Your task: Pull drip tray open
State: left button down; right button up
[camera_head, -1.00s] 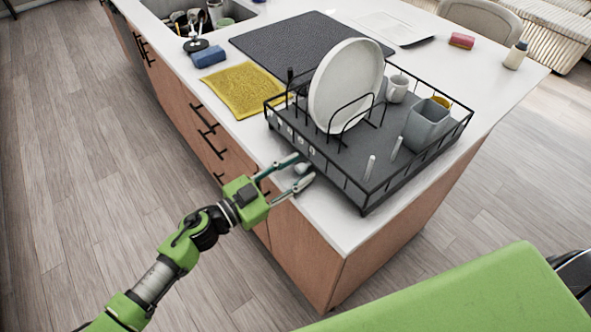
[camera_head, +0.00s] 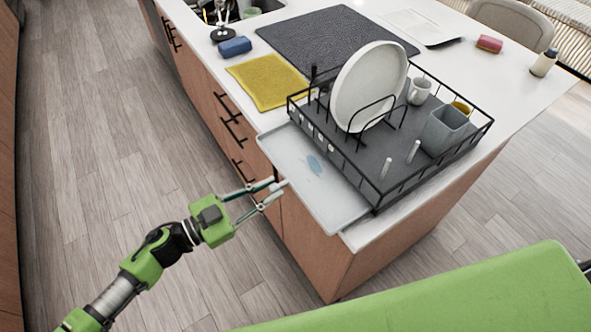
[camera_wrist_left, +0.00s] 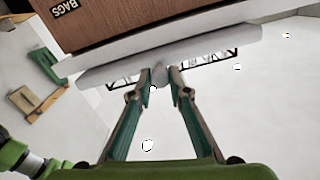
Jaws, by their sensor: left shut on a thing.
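The drip tray (camera_head: 318,185) is a pale grey shallow tray under the black dish rack (camera_head: 400,160). It sticks out from the rack's front side, past the counter edge, with a small blue patch on its floor. My left gripper (camera_head: 279,186) is shut on the tray's front edge, at about its middle. In the left wrist view the fingers (camera_wrist_left: 160,76) meet at a small tab on the tray's pale edge (camera_wrist_left: 110,72), and the rack's wires show behind. My right gripper is not in view.
The rack holds a white plate (camera_head: 368,85), a mug (camera_head: 419,91) and a grey cup (camera_head: 444,131). A yellow cloth (camera_head: 268,82), blue sponge (camera_head: 234,47) and dark mat (camera_head: 335,42) lie on the counter. Drawer handles (camera_head: 231,120) stick out below. Open floor lies left.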

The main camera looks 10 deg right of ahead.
pick_arm(q)
jog(key=v, duration=1.1)
jog(key=c, duration=1.9)
grip_release()
jog(key=shift+a, duration=0.15)
jog(key=v, duration=1.2)
